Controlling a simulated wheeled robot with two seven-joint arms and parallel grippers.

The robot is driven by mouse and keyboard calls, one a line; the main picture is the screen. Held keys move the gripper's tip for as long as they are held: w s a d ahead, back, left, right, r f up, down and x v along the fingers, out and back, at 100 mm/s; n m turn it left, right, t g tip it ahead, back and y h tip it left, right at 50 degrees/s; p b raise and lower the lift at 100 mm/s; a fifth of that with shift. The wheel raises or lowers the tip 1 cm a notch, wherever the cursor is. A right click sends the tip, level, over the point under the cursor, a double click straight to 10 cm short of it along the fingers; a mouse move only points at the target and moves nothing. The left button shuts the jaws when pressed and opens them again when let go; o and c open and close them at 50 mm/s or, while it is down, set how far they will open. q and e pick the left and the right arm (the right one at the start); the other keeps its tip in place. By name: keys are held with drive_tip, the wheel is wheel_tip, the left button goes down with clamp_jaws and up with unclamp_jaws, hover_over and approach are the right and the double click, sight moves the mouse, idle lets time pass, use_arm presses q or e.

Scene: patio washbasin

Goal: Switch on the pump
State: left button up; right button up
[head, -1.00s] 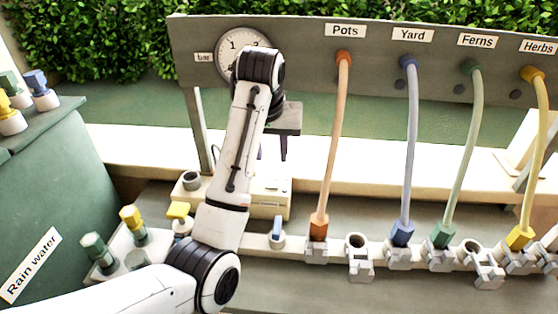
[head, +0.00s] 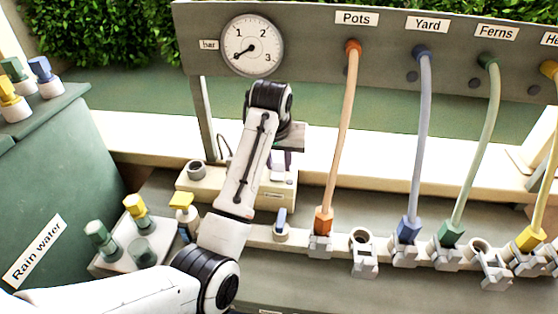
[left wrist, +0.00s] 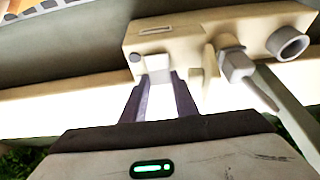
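The pump is a cream box (head: 285,190) behind my left arm, which hides its middle in the head view. In the left wrist view the pump (left wrist: 205,35) fills the upper part, with a small dark-edged button or switch (left wrist: 135,57) and a grey round port (left wrist: 290,43). My left gripper (left wrist: 160,78) has two dark purple fingers with a gap between them, close to the pump's edge near that small part. I cannot tell whether they touch it. In the head view the left gripper (head: 281,167) is partly hidden behind my wrist. My right gripper is not in view.
A pressure gauge (head: 251,46) has its needle pointing lower left, below 1. Coloured hoses, such as the orange one (head: 342,130), run from the panel to a manifold. Yellow and green valves (head: 138,211) stand left of my arm, beside the green rain-water tank (head: 60,190).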

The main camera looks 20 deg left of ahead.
use_arm(q)
drive_tip(key=shift+c, duration=1)
drive_tip(key=shift+w+g, duration=0.25)
drive_tip(key=shift+g, duration=0.45)
drive_tip(key=o, duration=0.8)
